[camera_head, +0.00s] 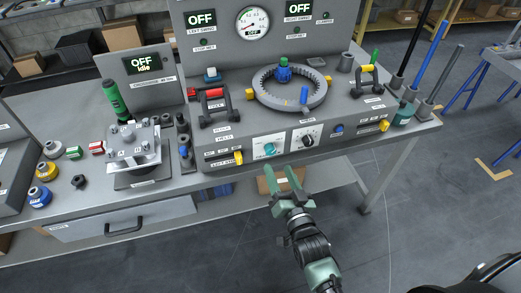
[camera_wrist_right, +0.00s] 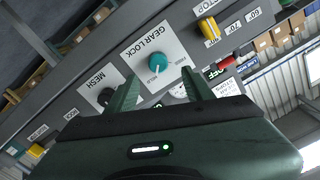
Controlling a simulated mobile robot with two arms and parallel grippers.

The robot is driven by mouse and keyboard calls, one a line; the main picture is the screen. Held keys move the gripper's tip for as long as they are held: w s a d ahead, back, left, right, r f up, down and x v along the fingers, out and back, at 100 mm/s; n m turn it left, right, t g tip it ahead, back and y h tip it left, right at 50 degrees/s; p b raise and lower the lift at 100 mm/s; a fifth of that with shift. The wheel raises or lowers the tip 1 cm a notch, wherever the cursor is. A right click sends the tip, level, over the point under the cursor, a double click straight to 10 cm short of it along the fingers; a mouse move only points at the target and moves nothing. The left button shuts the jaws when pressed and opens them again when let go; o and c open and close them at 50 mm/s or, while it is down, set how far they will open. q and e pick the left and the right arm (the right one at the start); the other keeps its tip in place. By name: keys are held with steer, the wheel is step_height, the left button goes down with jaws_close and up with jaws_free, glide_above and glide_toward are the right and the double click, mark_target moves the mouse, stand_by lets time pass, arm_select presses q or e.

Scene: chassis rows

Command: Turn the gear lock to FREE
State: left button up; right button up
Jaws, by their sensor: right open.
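The gear lock is a teal knob (camera_head: 270,149) on a white plate on the console's sloped front. In the right wrist view the picture is turned over, and the teal knob (camera_wrist_right: 157,62) sits below the words GEAR LOCK, with small labels around it. A pale pointer mark shows on the knob, but I cannot tell surely which label it points to. My right gripper (camera_head: 281,178) is open and empty, in front of the console just below the knob. In the wrist view its fingers (camera_wrist_right: 161,88) stand either side of the knob's line, apart from it. My left gripper is not in view.
A black MESH knob (camera_head: 308,140) sits right of the teal knob, and a yellow switch (camera_head: 239,157) sits left. A ring gear (camera_head: 290,88) and red-topped handle (camera_head: 212,104) stand above on the console. The space before the console is clear.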

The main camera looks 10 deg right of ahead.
mark_target(272, 153)
steer(key=w, duration=0.2)
steer(key=shift+w+d+r, duration=0.15)
steer(key=shift+w+d, duration=0.05)
steer(key=shift+w, duration=0.1)
steer(key=w, duration=0.3)
steer(key=shift+w+a+p, duration=0.2)
steer(key=shift+w+p, duration=0.1)
steer(key=shift+p, duration=0.05)
steer(key=shift+w+f, duration=0.2)
steer(key=shift+w, duration=0.1)
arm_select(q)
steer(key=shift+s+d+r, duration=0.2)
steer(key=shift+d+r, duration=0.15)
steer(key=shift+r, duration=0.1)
arm_select(e)
jaws_close()
